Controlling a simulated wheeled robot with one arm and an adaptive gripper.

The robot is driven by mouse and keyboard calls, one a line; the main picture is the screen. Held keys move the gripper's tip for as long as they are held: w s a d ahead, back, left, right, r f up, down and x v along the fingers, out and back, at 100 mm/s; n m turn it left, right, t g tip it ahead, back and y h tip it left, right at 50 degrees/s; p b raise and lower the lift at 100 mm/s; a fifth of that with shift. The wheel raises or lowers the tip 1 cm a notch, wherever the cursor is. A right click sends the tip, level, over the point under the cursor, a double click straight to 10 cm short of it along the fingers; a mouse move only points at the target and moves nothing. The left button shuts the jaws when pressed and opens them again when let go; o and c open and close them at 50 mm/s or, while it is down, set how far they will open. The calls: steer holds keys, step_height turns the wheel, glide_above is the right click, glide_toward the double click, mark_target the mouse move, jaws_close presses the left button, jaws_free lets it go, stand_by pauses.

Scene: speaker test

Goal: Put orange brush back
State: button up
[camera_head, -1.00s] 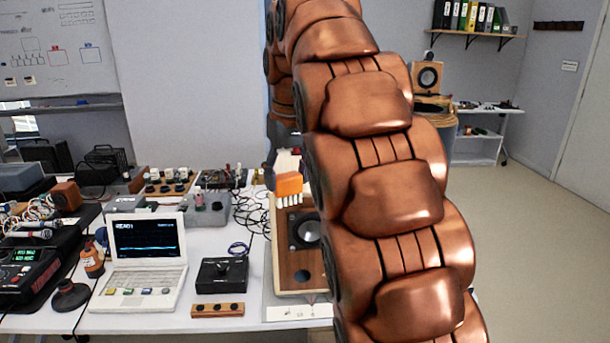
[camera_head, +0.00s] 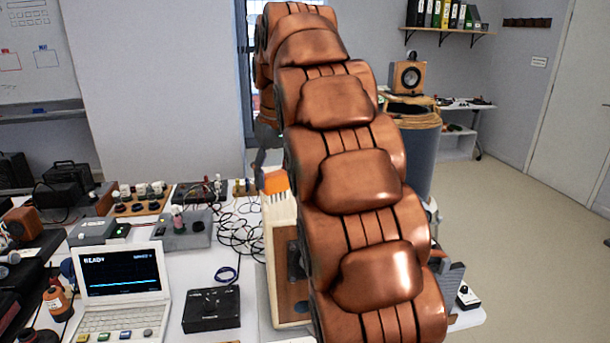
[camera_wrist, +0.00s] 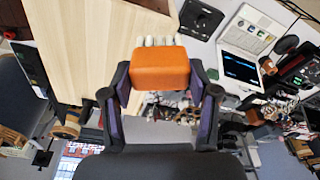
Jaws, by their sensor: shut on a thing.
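The orange brush (camera_head: 275,182) has a block-like orange back and short pale bristles. In the wrist view the brush (camera_wrist: 160,70) sits between both fingers of my gripper (camera_wrist: 160,85), which is shut on it. The bristles point away from the palm. In the head view the brush shows just left of my copper arm, near the top of the wooden speaker cabinet (camera_head: 280,262); I cannot tell whether it touches the cabinet. My arm hides most of the cabinet and part of the gripper.
A laptop (camera_head: 121,275) and a black box (camera_head: 211,309) stand on the white table left of the cabinet. Loose black cables (camera_head: 238,225) lie behind. A grey-blue bin (camera_head: 421,158) stands beyond my arm; open floor (camera_head: 520,230) lies to the right.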

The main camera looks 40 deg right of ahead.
steer(key=w+d+p, duration=0.1)
steer(key=d, duration=0.2)
steer(key=w+d+p, duration=0.1)
steer(key=d, duration=0.3)
steer(key=w+d+f+p, duration=0.1)
steer(key=d, duration=0.2)
steer(key=shift+d, duration=0.25)
steer(key=shift+s+f+p, duration=0.1)
steer(key=shift+f+p, duration=0.55)
steer(key=shift+f, duration=1.15)
steer(key=o, duration=1)
steer(key=shift+r, duration=0.1)
steer(key=shift+s+a+r+p, duration=0.1)
steer(key=shift+s+r+p, duration=0.35)
steer(key=shift+r, duration=1.5)
steer(key=shift+s+d+r+p, duration=0.1)
steer(key=shift+r+p, duration=0.6)
steer(key=shift+r, duration=1.3)
steer(key=shift+s+a+r+p, duration=0.1)
steer(key=shift+s+r+p, duration=0.35)
steer(key=shift+r, duration=1.5)
steer(key=shift+w+a, duration=0.1)
